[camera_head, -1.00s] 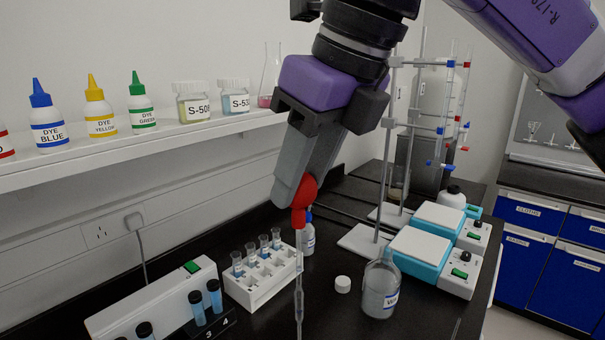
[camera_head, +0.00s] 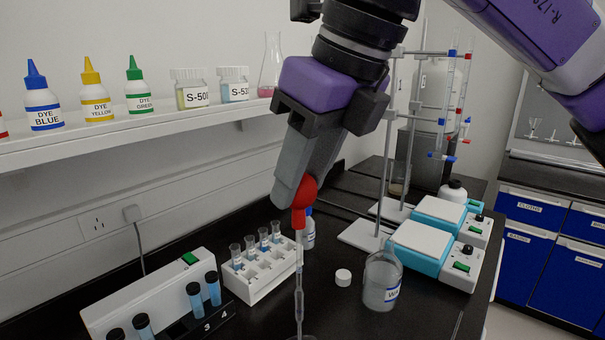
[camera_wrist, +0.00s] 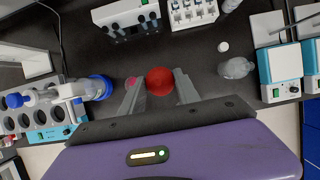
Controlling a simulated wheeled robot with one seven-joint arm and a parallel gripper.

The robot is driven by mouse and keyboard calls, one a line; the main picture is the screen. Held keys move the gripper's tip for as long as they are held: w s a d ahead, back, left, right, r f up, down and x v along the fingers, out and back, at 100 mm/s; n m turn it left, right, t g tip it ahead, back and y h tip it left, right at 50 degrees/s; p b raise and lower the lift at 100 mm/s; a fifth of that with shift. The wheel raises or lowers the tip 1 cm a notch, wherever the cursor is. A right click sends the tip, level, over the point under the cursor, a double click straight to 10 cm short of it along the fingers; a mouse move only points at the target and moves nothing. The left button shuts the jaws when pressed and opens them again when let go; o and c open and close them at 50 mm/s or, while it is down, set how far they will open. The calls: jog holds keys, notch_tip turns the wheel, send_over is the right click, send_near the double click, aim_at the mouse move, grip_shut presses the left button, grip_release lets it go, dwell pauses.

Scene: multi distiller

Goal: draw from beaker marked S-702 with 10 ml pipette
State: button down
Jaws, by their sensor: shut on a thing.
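My gripper (camera_head: 299,188) is shut on the red bulb (camera_head: 304,193) of a glass pipette (camera_head: 299,275). The pipette hangs almost upright below it, and its tip is near the bottom edge of the head view. A faint rim (camera_head: 301,337) shows there, cut off; I cannot tell whether the tip is inside it. In the wrist view the red bulb (camera_wrist: 160,80) sits between the two fingers and hides the pipette. A small pink round thing (camera_wrist: 131,82) lies by the left finger. I cannot read any S-702 mark.
A white rack (camera_head: 265,268) with several tubes stands left of the pipette. A bottle (camera_head: 381,281) and a white cap (camera_head: 343,277) are to its right. Teal-and-white hotplates (camera_head: 424,248) are further right. Dye bottles stand on the wall shelf (camera_head: 150,134).

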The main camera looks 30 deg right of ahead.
aim_at(303, 228)
jog(key=shift+f+b, duration=3.3)
jog(key=shift+f, duration=0.4)
jog(key=c, duration=1.4)
grip_release()
jog(key=shift+c, duration=0.2)
jog(key=c, duration=0.6)
jog(key=o, duration=0.5)
jog(key=c, duration=0.3)
